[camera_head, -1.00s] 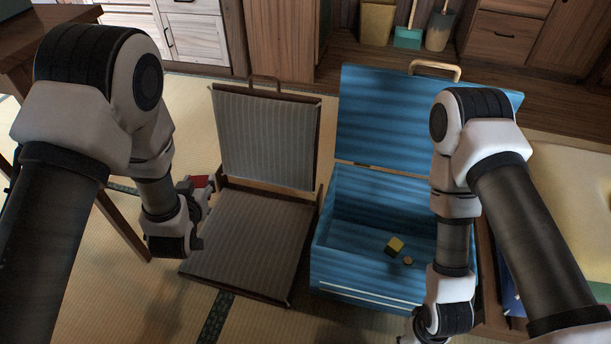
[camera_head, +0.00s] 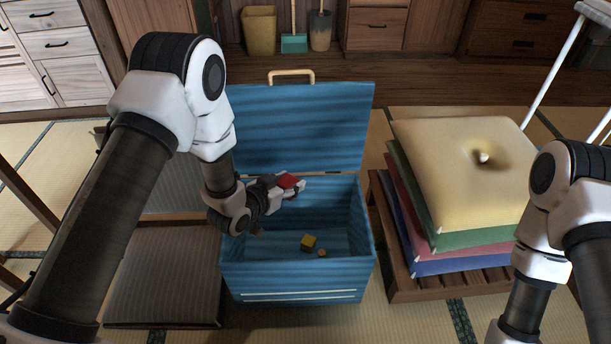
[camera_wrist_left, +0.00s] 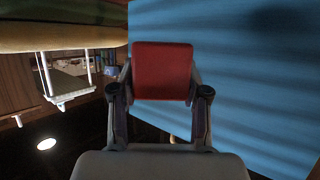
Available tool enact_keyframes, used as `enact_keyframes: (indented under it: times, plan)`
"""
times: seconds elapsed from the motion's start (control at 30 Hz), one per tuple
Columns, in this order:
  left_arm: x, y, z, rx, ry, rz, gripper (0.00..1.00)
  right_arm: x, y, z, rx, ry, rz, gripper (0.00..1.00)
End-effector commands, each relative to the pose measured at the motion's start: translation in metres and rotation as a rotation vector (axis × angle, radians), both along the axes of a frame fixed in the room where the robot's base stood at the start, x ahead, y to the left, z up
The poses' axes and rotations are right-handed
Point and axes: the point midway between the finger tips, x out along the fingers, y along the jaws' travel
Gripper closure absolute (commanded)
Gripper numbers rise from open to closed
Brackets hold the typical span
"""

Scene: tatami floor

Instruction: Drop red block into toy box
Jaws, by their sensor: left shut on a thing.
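The red block (camera_head: 288,181) is held in my left gripper (camera_head: 291,188), which is shut on it. In the left wrist view the red block (camera_wrist_left: 163,71) sits between the two fingers. The blue toy box (camera_head: 297,281) stands open in front of me, with its lid (camera_head: 300,125) raised at the back. The left gripper is over the upper left part of the box opening, with the block near the lid. Inside the box lie a yellow block (camera_head: 308,242) and a small orange-brown piece (camera_head: 322,253). My right arm shows at the lower right, but its gripper is out of view.
A grey folding floor chair (camera_head: 165,285) is left of the box, partly behind my left arm. A stack of cushions (camera_head: 450,170) on a low wooden stand (camera_head: 400,290) is close on the right. Drawers and bins line the back.

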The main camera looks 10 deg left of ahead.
Motion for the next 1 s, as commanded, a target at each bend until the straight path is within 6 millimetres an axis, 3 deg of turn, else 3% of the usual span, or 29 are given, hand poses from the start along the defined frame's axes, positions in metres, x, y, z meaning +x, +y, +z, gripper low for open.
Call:
enact_keyframes:
  times: [0.4,0.73,0.77,0.83,1.0]
  plan:
    - [0.000,-0.001,-0.057,0.000,0.001,-0.005,0.88,0.000,0.000,-0.054,0.000,0.001,0.000,0.15]
    - [0.000,-0.001,-0.060,0.001,0.001,-0.004,0.88,0.000,0.000,-0.056,0.000,0.000,0.000,0.15]
    - [0.000,-0.001,-0.060,0.001,0.001,-0.004,0.51,0.000,0.000,-0.056,0.000,0.000,0.000,0.15]
    - [0.000,-0.001,-0.060,0.001,0.001,-0.004,0.26,0.000,0.000,-0.056,0.000,0.000,0.000,0.15]
    - [0.000,-0.001,-0.060,0.001,0.001,-0.004,0.25,0.000,0.000,-0.056,0.000,0.000,0.000,0.15]
